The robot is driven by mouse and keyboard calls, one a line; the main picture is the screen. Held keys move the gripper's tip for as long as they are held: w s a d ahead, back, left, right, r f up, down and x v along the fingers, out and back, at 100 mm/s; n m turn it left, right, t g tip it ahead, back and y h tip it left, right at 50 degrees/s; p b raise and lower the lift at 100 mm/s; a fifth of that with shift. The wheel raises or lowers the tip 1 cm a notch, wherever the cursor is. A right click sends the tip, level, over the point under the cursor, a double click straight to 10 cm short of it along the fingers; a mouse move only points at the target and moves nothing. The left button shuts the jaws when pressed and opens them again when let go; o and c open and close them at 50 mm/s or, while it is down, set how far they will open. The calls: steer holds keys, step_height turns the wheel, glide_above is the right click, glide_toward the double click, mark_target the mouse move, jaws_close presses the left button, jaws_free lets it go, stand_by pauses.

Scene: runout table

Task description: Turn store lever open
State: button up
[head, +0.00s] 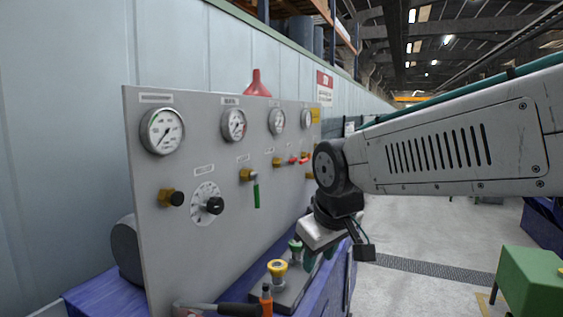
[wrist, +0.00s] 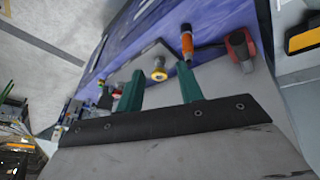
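A grey upright panel (head: 220,140) carries gauges, knobs and small levers on brass fittings. A green-handled lever (head: 256,192) hangs straight down from its fitting at mid panel. A red-handled lever (head: 300,160) lies about level farther along. The small labels cannot be read, so I cannot tell which lever is the store lever. My gripper (head: 318,256) is low in front of the panel's far end, apart from both levers. In the wrist view my gripper (wrist: 160,69) has its two green fingers apart, with nothing held; a yellow-topped knob shows beyond the gap.
A grey block with the yellow-topped knob (head: 277,268) sits on the blue bench (head: 328,287) below the panel. A green box (head: 533,283) stands at right. The floor between is clear.

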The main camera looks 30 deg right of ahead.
steer(key=w+d+r+n+t+h, duration=0.1)
steer(key=w+d+r+t, duration=0.15)
steer(key=w, duration=0.45)
steer(key=w+d+r+n+t, duration=0.1)
steer(key=w+d, duration=0.2)
steer(key=w, duration=0.4)
steer(key=w+d+r+n+t+h, duration=0.1)
steer(key=w+d+r, duration=0.1)
steer(key=w, duration=0.5)
steer(key=n+t, duration=0.6)
glide_toward(293, 160)
steer(key=s+a+f, duration=0.2)
steer(key=s+a, duration=0.2)
steer(key=w+d+n+t, duration=0.1)
steer(key=w+d, duration=0.1)
steer(key=w, duration=0.3)
steer(key=w+d+n+t, duration=0.1)
steer(key=w+d+t, duration=0.1)
steer(key=w, duration=0.3)
steer(key=w+d+n+t, duration=0.1)
steer(key=w+d+n, duration=0.1)
steer(key=w, duration=0.3)
steer(key=shift+w+d+f, duration=0.2)
steer(key=shift+d+f, duration=0.1)
steer(key=shift+d, duration=0.2)
jaws_close()
